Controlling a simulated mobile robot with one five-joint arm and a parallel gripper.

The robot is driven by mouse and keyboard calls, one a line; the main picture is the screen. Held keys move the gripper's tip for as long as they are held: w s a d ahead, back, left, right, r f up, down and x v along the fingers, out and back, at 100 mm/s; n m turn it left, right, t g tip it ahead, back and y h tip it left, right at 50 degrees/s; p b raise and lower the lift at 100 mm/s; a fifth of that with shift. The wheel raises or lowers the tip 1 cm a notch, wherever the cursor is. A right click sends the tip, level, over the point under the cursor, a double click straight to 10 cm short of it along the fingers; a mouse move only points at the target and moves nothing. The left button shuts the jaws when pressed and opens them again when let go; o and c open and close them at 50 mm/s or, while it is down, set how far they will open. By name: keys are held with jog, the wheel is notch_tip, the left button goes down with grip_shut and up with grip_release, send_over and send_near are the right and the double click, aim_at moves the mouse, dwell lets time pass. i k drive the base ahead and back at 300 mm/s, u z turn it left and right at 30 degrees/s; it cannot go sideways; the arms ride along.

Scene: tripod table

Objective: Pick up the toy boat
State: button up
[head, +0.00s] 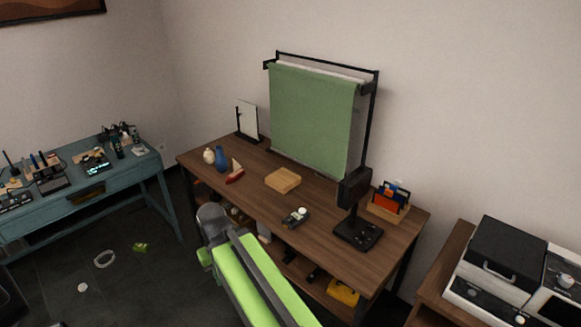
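The toy boat (235,174) has a red hull and a pale sail. It stands upright on the brown wooden table (255,205), near the table's left end, just right of a blue vase (221,158). My green and grey arm rises from the bottom of the head view and ends in front of the table's front edge, below and apart from the boat. My gripper's fingers cannot be made out.
A cream vase (208,155) stands beside the blue one. A wooden box (283,180), a small dark device (296,217) and a black stand (357,232) lie to the right. A green cloth (310,118) hangs on a rack behind. A teal workbench (95,190) is at left.

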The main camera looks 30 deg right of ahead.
aim_at(238, 172)
jog(key=u, duration=0.25)
jog(key=i, duration=2.4)
jog(key=u, duration=0.25)
